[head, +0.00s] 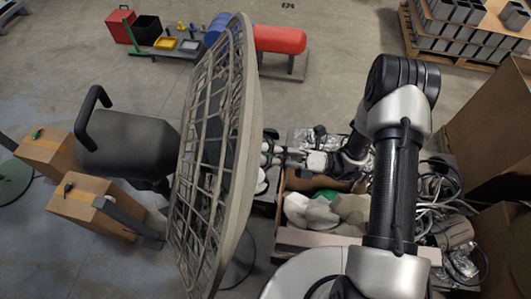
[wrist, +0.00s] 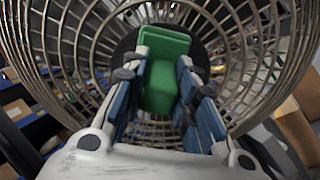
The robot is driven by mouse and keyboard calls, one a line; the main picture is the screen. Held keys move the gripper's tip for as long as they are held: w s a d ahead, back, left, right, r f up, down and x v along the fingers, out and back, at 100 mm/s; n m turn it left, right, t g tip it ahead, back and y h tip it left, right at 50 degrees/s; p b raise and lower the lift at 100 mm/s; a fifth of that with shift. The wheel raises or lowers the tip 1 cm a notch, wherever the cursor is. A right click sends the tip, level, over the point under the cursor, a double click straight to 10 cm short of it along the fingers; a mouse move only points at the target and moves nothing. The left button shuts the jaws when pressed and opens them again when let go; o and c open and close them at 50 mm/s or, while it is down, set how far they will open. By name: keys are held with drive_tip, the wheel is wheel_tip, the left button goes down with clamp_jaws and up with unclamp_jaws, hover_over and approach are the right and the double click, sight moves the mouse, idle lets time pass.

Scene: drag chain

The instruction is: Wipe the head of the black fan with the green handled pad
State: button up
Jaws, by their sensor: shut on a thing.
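The fan head (head: 248,110) stands tall and edge-on in the head view, with a pale wire cage and a dark middle. In the wrist view its round grille (wrist: 88,50) fills the background, with a dark hub behind the pad. My gripper (head: 268,158) is at the right side of the fan head, close to it. In the wrist view my gripper (wrist: 163,80) has its blue fingers shut on the green handle (wrist: 166,75) of the pad. The pad's wiping face is hidden; I cannot tell whether it touches the grille.
An open carton (head: 300,238) with pale items and something green sits below my arm. Tangled cables (head: 440,190) lie to its right. A red cylinder (head: 280,39) is behind.

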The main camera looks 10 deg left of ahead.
drive_tip(key=shift+w+d, duration=0.1)
drive_tip(key=shift+d+f, duration=0.15)
drive_tip(key=shift+f, duration=0.1)
drive_tip(key=shift+b+v, duration=1)
drive_tip(key=shift+v, duration=1.6)
drive_tip(key=b+v, duration=0.1)
drive_tip(key=v, duration=0.2)
drive_tip(key=shift+r, duration=0.1)
